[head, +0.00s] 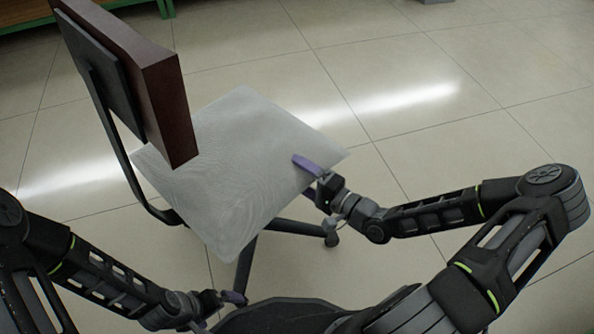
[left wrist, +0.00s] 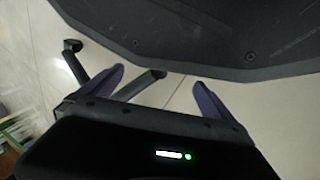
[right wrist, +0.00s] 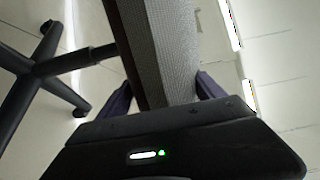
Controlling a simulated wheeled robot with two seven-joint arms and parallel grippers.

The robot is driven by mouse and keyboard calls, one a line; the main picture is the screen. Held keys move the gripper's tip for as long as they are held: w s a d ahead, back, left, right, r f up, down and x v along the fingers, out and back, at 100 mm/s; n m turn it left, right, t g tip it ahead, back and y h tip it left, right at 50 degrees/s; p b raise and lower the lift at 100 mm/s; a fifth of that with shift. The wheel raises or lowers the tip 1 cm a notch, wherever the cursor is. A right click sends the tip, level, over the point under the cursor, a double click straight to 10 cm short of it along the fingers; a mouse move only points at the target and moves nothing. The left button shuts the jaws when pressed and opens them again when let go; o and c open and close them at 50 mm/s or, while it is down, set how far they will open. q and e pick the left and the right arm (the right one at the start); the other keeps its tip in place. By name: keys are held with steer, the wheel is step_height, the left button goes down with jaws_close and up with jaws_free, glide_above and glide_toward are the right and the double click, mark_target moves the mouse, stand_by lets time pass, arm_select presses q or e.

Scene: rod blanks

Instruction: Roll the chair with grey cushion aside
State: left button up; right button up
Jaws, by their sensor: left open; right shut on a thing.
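The chair with the grey cushion (head: 238,150) stands in front of me on a wheeled star base. It has a dark red-brown backrest (head: 150,85) on the left and a black frame. My right gripper (head: 308,168) is shut on the near right edge of the seat. In the right wrist view, the grey cushion (right wrist: 168,50) and its brown underside pass between the fingers. My left gripper (head: 232,298) is open and empty, low down in front of the chair. In the left wrist view, chair legs (left wrist: 76,65) lie beyond its fingers; nothing is between them.
The floor (head: 440,110) is pale glossy tile, and it is clear behind and to the right of the chair. A green-edged piece of furniture (head: 95,8) stands at the back left. A small grey object shows at the top edge. My dark base is close to the left gripper.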

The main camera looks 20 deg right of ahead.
steer(key=o, duration=2.1)
steer(key=p+v, duration=0.2)
steer(key=v, duration=0.5)
steer(key=shift+s+d, duration=0.25)
steer(key=shift+s, duration=0.05)
